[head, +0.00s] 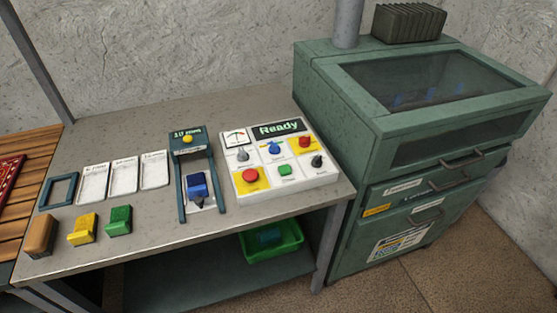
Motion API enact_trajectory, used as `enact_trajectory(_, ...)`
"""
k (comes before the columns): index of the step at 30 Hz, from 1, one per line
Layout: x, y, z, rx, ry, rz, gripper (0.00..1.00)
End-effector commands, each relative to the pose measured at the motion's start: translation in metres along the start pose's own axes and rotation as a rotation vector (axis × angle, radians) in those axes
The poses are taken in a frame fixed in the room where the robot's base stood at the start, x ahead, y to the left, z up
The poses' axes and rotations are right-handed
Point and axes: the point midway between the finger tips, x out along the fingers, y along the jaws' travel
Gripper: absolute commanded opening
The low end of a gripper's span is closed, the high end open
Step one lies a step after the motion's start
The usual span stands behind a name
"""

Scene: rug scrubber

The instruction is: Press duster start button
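A white control panel (240,188) sits at the right end of the grey table, with a lit display (280,129) reading "Ready". On it are a green button (286,170), a large red button (250,176) on yellow, a smaller red control (305,141) on yellow, a blue knob (274,147), a silver switch (242,155) and a black knob (317,161). The small labels are too small to read, so I cannot tell which is named duster start. A green cabinet machine (350,130) with a windowed lid stands right of the table. My gripper is not in view.
Left of the panel, a dark blue frame (184,210) holds a blue block (197,185). Further left are white cards (124,177) and green (119,220), yellow (84,229) and brown (41,236) blocks. A green bin (285,252) sits on the lower shelf. The table's front strip is clear.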

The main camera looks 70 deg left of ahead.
Motion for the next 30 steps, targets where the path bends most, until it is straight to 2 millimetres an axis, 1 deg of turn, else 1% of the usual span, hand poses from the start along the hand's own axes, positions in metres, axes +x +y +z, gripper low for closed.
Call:
enact_trajectory(1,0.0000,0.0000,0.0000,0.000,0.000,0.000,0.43)
enact_trajectory(2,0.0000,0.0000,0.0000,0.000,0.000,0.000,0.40)
enact_trajectory(14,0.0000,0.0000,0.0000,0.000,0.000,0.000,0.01)
enact_trajectory(15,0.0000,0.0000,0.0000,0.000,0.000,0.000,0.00)
enact_trajectory(30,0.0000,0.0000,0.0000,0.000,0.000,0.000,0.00)
